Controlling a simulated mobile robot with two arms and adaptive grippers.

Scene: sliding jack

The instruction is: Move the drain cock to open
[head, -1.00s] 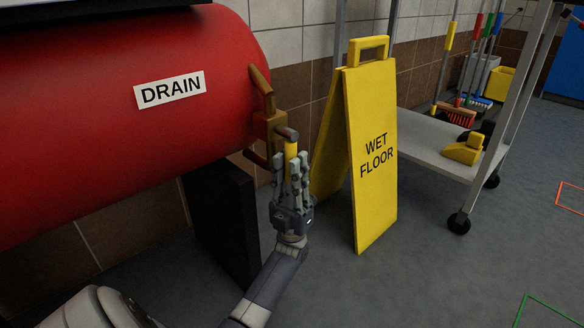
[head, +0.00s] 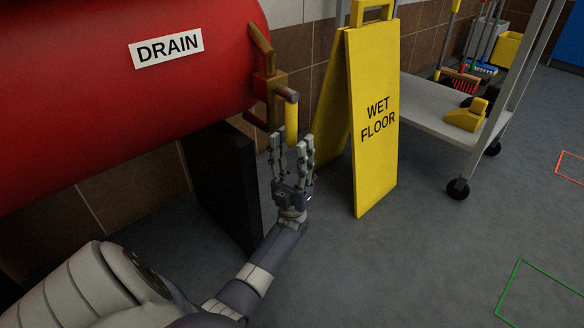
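The drain cock is a brass valve body (head: 268,85) on the right end of the red tank (head: 110,90), below a white DRAIN label (head: 166,48). Its yellow handle (head: 291,118) hangs down, roughly upright, from a dark round pivot. My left gripper (head: 291,140) is just below the valve with its fingers pointing up. The fingers are apart, and the handle's lower end shows between the fingertips. I cannot tell whether they touch it. My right gripper is not in view.
A yellow WET FLOOR sign (head: 374,120) stands close to the right of the handle. A wheeled grey cart (head: 430,110) is behind it. A black tank support (head: 225,185) is left of my gripper. The floor at the right front is clear.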

